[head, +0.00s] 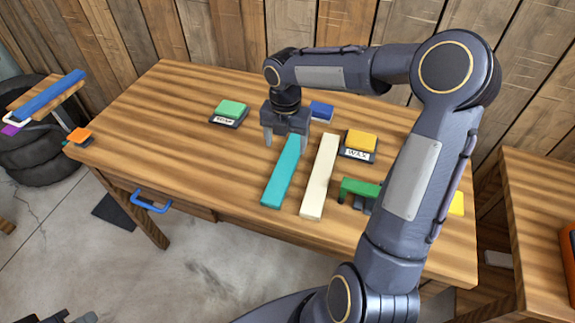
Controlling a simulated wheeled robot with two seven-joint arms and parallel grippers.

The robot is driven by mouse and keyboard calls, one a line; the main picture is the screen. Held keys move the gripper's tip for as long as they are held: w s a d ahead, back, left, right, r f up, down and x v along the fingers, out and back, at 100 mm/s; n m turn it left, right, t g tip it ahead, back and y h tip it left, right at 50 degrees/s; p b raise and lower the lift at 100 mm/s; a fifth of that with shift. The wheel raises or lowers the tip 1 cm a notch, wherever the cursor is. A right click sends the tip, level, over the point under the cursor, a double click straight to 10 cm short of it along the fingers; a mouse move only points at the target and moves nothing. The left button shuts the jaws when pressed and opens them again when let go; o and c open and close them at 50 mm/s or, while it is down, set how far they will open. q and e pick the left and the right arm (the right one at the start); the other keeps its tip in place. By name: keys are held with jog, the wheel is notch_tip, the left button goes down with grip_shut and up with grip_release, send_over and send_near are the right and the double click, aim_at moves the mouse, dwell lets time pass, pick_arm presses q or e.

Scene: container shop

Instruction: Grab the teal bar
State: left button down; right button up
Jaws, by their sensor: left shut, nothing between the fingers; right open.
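The teal bar (281,178) lies flat on the wooden table (180,120), its length running from the front edge toward the back. My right gripper (287,142) is open and points down at the bar's far end. Its fingers show on either side of that end, and the gripper body hides the tip of the bar. I cannot tell how far above the table the fingertips are. A small dark part of my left gripper (68,318) shows at the bottom left edge, away from the table, shut and empty.
A cream bar (319,178) lies close beside the teal bar on the right. Green (231,108), blue (321,111) and yellow (361,140) blocks sit further back. A green bracket-like piece (358,187) is at right, partly behind my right arm. The table's left part is mostly clear.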

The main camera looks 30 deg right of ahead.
aim_at(287, 161)
notch_tip(287, 161, down, 6)
jog(key=shift+s+d+f, duration=0.1)
jog(key=shift+s+f, duration=0.05)
jog(key=shift+f, duration=0.1)
jog(key=c, duration=1.2)
